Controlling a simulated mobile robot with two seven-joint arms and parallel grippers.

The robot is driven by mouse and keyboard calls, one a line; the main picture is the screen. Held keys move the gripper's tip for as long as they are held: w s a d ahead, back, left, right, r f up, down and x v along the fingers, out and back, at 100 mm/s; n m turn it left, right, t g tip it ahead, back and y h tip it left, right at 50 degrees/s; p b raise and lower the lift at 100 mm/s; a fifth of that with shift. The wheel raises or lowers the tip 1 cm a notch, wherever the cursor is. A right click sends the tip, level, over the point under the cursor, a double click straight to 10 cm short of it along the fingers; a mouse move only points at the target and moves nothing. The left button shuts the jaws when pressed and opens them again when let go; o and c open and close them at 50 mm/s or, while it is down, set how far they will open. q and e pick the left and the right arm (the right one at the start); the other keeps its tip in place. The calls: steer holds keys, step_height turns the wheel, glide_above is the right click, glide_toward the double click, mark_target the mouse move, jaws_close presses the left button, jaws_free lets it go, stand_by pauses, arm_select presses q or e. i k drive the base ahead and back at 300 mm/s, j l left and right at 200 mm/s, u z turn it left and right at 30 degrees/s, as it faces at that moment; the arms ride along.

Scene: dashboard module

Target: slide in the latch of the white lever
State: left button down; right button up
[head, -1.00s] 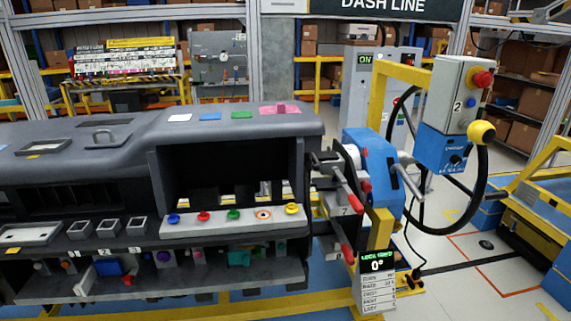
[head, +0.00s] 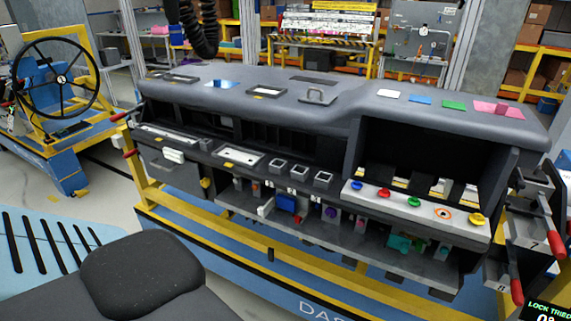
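The dashboard module (head: 330,120) stands across the middle of the head view. A small white lever-like part (head: 266,207) sits under its front edge, left of a blue block (head: 287,203). A white handle-like part (head: 174,156) is on the front of the grey box at the dashboard's left end. I cannot tell which of these is the white lever, and no latch can be made out at this size. Neither of my grippers is in view.
A yellow and blue frame (head: 250,240) runs below the dashboard. Red-handled clamps (head: 553,240) stick out at the right end. A steering wheel stand (head: 58,78) is at the left. A dark rounded shape (head: 142,270) fills the lower left.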

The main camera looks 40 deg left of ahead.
mark_target(263, 212)
steer(key=j, duration=1.35)
steer(key=i+j, duration=0.15)
steer(key=j, duration=1.25)
steer(key=z, duration=0.05)
